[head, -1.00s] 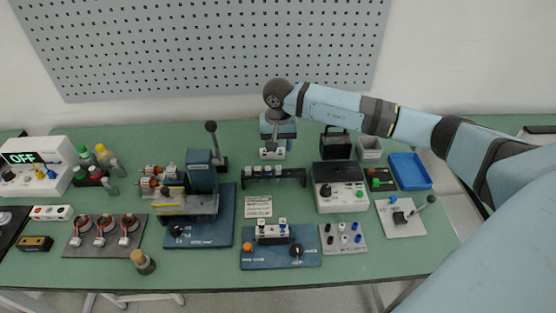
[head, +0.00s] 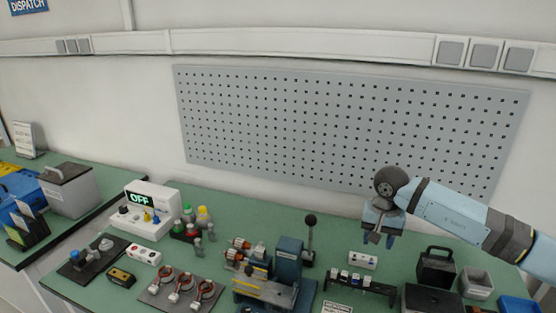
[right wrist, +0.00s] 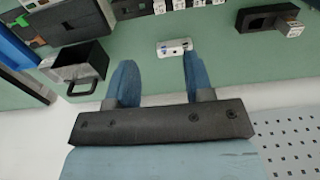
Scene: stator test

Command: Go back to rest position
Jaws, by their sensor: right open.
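My right gripper (head: 378,238) hangs above the back of the green bench, in front of the pegboard. In the right wrist view its two blue fingers (right wrist: 155,80) are spread apart with nothing between them. A small white block (right wrist: 174,46) lies on the bench beyond the fingertips. It also shows in the head view (head: 362,260), below and left of the gripper, apart from it. My left gripper is not in view.
A black rack with white pieces (head: 358,283) and a black box with a handle (head: 436,267) stand near the gripper. A blue press with an upright lever (head: 287,262) is to the left. The pegboard (head: 340,130) hangs behind. A meter reading OFF (head: 150,207) stands further left.

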